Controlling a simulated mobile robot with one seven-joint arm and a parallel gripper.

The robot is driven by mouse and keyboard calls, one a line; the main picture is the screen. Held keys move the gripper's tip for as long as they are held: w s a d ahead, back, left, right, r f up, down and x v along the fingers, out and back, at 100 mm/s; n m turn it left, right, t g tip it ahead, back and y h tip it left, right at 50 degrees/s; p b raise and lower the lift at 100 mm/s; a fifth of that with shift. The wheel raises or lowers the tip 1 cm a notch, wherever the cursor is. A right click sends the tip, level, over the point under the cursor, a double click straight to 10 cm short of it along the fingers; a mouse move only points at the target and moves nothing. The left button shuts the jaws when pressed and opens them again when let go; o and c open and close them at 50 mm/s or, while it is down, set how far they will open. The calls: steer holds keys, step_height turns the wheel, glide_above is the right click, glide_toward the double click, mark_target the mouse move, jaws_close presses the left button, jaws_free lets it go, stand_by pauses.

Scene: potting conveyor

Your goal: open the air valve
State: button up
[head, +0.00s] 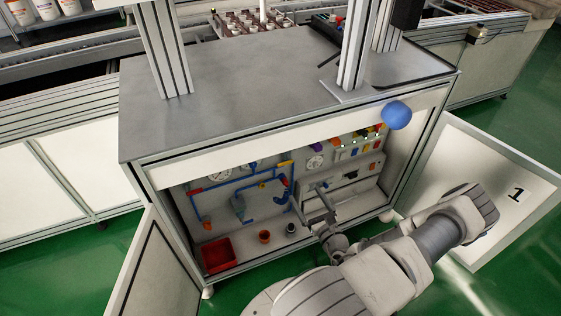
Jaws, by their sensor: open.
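The open cabinet under the grey worktop holds blue air pipes (235,184) with small coloured fittings. A red fitting (284,182) sits on the right part of the pipes, and a yellow one (286,163) is above it. An orange-red piece (206,225) is at the lower left pipe end. I cannot tell which of these is the air valve's handle. My gripper (312,205) is open and empty, inside the cabinet front, to the right of the blue pipes. It appears apart from them, though depth is hard to judge. It hides part of the back panel.
A red bin (218,254), an orange cup (264,237) and a dark cup (291,228) stand on the cabinet floor. The left door (150,268) and right door (497,180) stand open. A panel with coloured controls (355,152) is at right. A blue ball (397,115) shows at the upper right.

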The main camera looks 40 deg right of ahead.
mark_target(285, 162)
steer(key=b+x, duration=0.5)
steer(key=x, duration=1.2)
steer(key=shift+w+d, duration=0.1)
steer(key=shift+d, duration=0.05)
steer(key=c, duration=1.2)
steer(key=shift+c, duration=0.2)
